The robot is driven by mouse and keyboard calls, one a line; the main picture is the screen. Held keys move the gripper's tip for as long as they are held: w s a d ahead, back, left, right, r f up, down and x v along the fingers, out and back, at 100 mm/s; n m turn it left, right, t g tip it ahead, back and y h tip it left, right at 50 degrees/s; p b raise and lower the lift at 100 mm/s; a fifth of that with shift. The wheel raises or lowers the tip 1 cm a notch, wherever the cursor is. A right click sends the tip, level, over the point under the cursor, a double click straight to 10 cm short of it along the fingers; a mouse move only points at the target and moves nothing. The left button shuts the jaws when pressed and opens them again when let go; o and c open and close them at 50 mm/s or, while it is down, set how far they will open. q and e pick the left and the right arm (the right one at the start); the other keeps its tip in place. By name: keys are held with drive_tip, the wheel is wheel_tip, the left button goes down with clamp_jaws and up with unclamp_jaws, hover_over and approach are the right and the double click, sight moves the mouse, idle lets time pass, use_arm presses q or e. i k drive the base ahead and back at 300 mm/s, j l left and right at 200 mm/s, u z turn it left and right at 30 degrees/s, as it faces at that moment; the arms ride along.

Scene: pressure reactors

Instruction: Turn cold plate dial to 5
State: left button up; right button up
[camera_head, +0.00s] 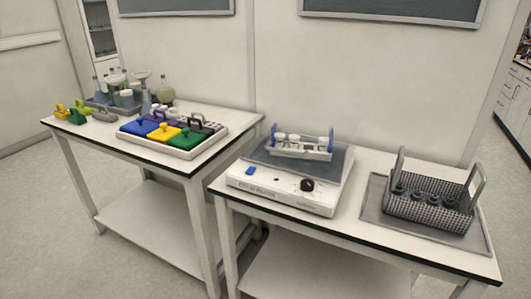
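The cold plate (283,193) is a white box with a grey top on the right-hand table. Its front face carries a round black dial (307,185) on the right and a blue switch (250,171) on the left. The dial's marks are too small to read, so I cannot tell its setting. A small rack (300,154) with blue ends and white-capped vials stands on the plate's top. Neither of my grippers shows in the head view.
A mesh basket (428,213) with dark-capped vessels stands on a grey tray (374,208) right of the cold plate. The left-hand table holds a tray of coloured lidded blocks (163,132) and glassware (127,92). The table front (330,232) before the plate is clear.

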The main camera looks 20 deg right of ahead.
sight(306, 185)
drive_tip(key=j+z, duration=0.1)
drive_tip(key=z, duration=1.1)
drive_tip(key=i+j, duration=0.05)
